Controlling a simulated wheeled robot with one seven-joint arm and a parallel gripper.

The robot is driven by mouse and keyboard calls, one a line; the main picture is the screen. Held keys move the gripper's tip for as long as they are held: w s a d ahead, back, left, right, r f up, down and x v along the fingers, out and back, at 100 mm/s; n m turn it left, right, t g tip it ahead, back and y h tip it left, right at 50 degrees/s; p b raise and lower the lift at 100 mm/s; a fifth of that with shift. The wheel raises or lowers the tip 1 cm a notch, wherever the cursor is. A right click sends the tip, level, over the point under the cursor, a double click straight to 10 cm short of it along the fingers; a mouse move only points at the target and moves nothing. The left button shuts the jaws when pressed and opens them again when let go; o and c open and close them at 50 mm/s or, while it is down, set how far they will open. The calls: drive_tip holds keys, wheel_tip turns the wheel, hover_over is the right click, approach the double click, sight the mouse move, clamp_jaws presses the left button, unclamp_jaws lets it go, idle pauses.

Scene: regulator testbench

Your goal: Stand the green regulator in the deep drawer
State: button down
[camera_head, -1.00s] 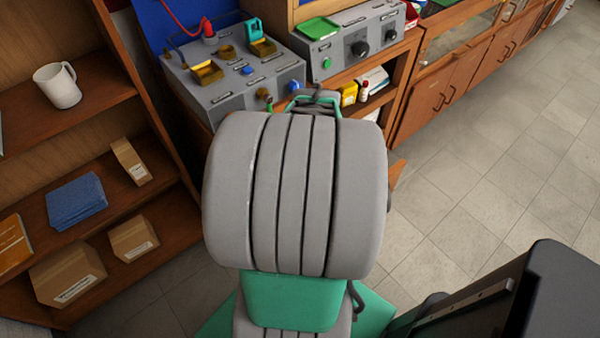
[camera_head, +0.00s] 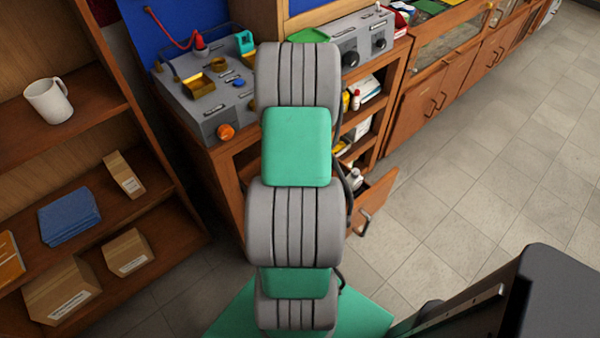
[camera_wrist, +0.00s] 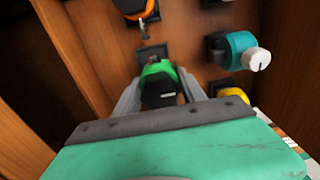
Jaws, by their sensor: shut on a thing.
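In the wrist view the green regulator (camera_wrist: 158,80), with a dark lower part, sits between the two grey fingers of my gripper (camera_wrist: 160,92). My gripper is shut on it. A black square mount (camera_wrist: 152,54) shows right behind it; I cannot tell whether the regulator still touches this mount. In the head view my arm hides the gripper and the green regulator. A wooden drawer (camera_head: 372,208) with a dark handle stands pulled out at the lower right of the bench; its inside is mostly hidden by my arm.
In the wrist view an orange regulator (camera_wrist: 135,8), a teal one with a white knob (camera_wrist: 238,52) and a yellow part (camera_wrist: 233,94) are close by. A wooden side wall (camera_wrist: 75,50) rises at left. A shelf with a mug (camera_head: 48,101) stands left. The tiled floor (camera_head: 480,170) is clear.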

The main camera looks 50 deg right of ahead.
drive_tip(key=shift+w+d+f, duration=0.25)
drive_tip(key=shift+d+f, duration=0.05)
drive_tip(key=shift+f, duration=0.05)
drive_tip(key=shift+w+d+f, duration=0.15)
drive_tip(key=shift+f, duration=1.65)
drive_tip(key=shift+f, duration=0.15)
drive_tip(key=c, duration=0.7)
unclamp_jaws()
drive_tip(key=shift+o, duration=0.2)
wheel_tip(320, 180, up, 12)
drive_tip(key=shift+r, duration=0.15)
